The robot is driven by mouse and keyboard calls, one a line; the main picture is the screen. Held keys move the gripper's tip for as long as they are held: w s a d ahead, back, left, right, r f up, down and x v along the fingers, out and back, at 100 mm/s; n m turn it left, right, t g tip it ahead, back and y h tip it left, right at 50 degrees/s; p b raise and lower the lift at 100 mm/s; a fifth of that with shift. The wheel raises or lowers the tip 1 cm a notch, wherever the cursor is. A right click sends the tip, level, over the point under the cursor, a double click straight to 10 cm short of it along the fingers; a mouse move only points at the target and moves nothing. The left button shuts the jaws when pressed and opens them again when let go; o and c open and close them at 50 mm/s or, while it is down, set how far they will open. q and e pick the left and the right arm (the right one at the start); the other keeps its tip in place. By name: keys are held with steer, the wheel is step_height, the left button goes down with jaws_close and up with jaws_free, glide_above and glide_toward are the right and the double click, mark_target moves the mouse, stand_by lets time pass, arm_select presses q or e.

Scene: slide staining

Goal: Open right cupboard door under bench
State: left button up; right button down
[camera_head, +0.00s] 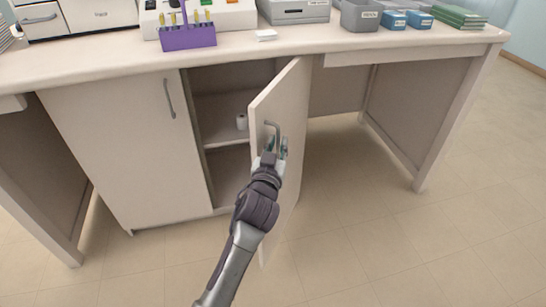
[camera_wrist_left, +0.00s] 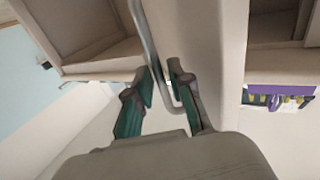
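The right cupboard door (camera_head: 291,103) under the bench stands swung out well ajar, showing the shelves inside. Its bar handle (camera_head: 277,128) is on the outer face near the free edge. My left gripper (camera_head: 275,148) is at this handle, with fingers on both sides of it. In the left wrist view the handle (camera_wrist_left: 149,45) runs down between the two green-padded fingers (camera_wrist_left: 163,85), which close in around it. The door's pale panel (camera_wrist_left: 218,60) rises just beyond the fingers. My right gripper is out of view.
The left cupboard door (camera_head: 120,150) is shut. The bench top (camera_head: 110,57) carries a purple rack (camera_head: 188,38) and several boxes. The tiled floor (camera_head: 385,235) at the right is clear.

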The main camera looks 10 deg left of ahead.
arm_select(q)
steer(key=s+a, duration=0.1)
steer(key=s, duration=1)
